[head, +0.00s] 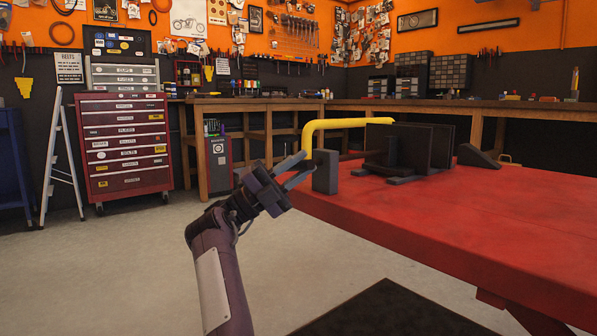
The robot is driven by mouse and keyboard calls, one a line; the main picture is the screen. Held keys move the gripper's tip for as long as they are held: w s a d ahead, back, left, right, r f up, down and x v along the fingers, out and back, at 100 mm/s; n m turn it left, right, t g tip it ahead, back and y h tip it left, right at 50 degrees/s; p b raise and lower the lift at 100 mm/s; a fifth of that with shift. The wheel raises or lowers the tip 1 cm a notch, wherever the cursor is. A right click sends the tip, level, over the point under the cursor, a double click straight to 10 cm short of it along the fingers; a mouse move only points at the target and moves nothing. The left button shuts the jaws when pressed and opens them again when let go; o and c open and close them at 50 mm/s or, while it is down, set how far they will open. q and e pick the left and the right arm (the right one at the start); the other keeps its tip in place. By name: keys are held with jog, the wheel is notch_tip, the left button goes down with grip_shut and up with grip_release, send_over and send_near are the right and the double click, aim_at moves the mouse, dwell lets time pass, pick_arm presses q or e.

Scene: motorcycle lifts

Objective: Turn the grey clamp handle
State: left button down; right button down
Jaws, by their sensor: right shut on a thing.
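The grey clamp handle (325,172) shows as an upright block at the near left corner of the red lift table (440,210). My right gripper (307,164) reaches up to it from the lower left. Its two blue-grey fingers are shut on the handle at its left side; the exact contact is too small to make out. A bent yellow bar (350,123) rises behind the handle and runs to the right. The dark wheel clamp (410,147) stands on the table behind. My left gripper is not in view.
A dark wedge (478,156) lies on the table to the right. A red tool chest (123,145), a white stepladder (60,150) and wooden workbenches (240,104) stand at the back. The grey floor left of my arm is clear.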

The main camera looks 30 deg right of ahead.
jog(key=shift+w+d+r+m+g+y+p, duration=0.1)
jog(key=shift+m+g+y+p, duration=0.15)
jog(key=shift+m+y+p, duration=0.45)
jog(key=shift+d+r+m+g+y+p, duration=0.1)
jog(key=shift+m+g+y, duration=0.25)
jog(key=shift+m, duration=0.65)
jog(key=shift+y, duration=0.25)
jog(key=shift+m, duration=0.3)
jog(key=c, duration=1.5)
grip_release()
jog(key=shift+o, duration=1.2)
jog(key=shift+f, duration=0.15)
jog(key=shift+f, duration=0.2)
